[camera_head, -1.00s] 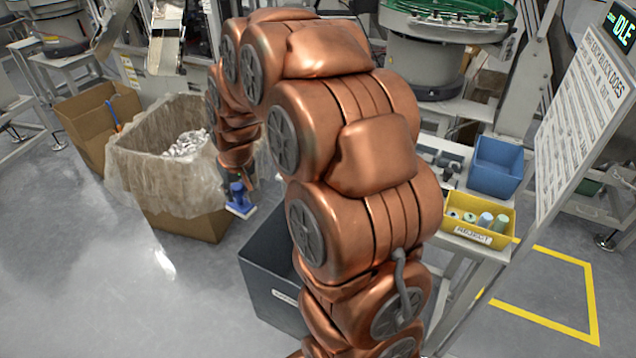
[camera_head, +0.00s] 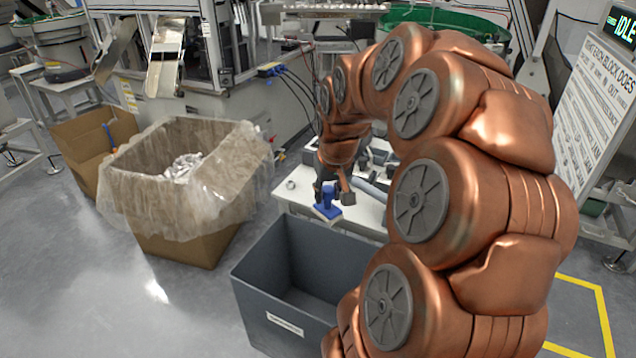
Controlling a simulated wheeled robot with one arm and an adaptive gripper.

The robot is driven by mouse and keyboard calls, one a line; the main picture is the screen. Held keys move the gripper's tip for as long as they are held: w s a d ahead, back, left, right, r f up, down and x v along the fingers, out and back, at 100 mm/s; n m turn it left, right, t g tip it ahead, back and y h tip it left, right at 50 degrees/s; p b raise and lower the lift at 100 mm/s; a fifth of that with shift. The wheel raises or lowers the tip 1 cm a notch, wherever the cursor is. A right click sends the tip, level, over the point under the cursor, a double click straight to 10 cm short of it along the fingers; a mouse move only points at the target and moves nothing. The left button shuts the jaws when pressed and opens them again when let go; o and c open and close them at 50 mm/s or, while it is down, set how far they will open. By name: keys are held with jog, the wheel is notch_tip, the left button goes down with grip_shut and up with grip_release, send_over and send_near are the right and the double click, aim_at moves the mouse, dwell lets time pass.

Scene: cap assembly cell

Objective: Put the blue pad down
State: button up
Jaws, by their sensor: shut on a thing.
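The blue pad (camera_head: 327,204) has a blue upright handle and a flat base with a pale edge. My gripper (camera_head: 330,186) is shut on its handle. In the head view the pad is at the front edge of a pale work table (camera_head: 292,196). I cannot tell whether its base touches the table or hangs just above or in front of it. My arm hides the right part of the table, and the finger contact is small in the picture.
A grey open bin (camera_head: 252,298) stands on the floor below the table. A lined cardboard box (camera_head: 195,240) with crumpled silvery material is to the left, with another open carton (camera_head: 75,140) behind it. A small ring-like part (camera_head: 291,185) lies on the table's left end.

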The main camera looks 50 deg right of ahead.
jog(key=shift+w+d+f+p, duration=0.5)
jog(key=shift+w+d+f, duration=0.3)
jog(key=shift+w+d, duration=0.9)
jog(key=shift+w+d+f+p, duration=0.45)
jog(key=shift+w+d+f, duration=0.6)
jog(key=shift+w, duration=1.1)
jog(key=shift+w+d+f+p, duration=0.5)
jog(key=shift+w+d+f, duration=0.1)
jog(key=shift+w+d, duration=1.15)
jog(key=shift+w+a+f, duration=0.15)
jog(key=shift+f, duration=0.05)
jog(key=o, duration=1)
jog(key=shift+r, duration=0.1)
jog(key=shift+r, duration=0.2)
jog(key=b+v, duration=0.1)
jog(key=v, duration=1.1)
jog(key=shift+f+b, duration=0.1)
jog(key=shift+b, duration=0.25)
